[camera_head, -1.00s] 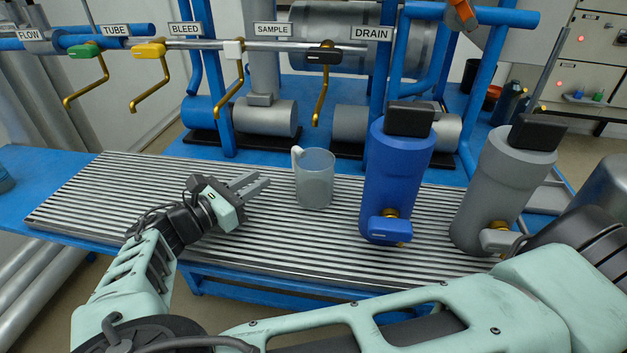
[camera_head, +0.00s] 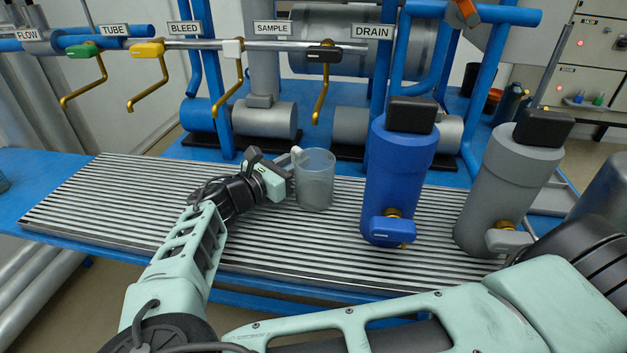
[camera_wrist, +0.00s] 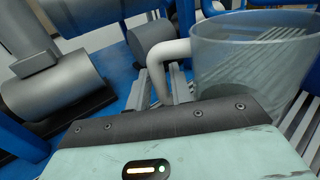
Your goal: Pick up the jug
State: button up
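The jug (camera_head: 316,180) is a translucent grey mug with a pale handle on its left side. It stands upright on the ribbed bench top. My gripper (camera_head: 284,172) is at the jug's left, level with the handle. In the wrist view, the jug (camera_wrist: 255,65) fills the right side, and its white handle (camera_wrist: 168,50) reaches down between my gripper's fingers (camera_wrist: 163,88). The fingers look apart, one on each side of the handle. Their lower parts are hidden behind the gripper body.
A blue canister (camera_head: 400,175) stands close to the jug's right, with a grey canister (camera_head: 505,185) beyond it. The left part of the bench is clear.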

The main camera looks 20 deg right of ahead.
grip_shut()
jog(key=shift+r, duration=0.1)
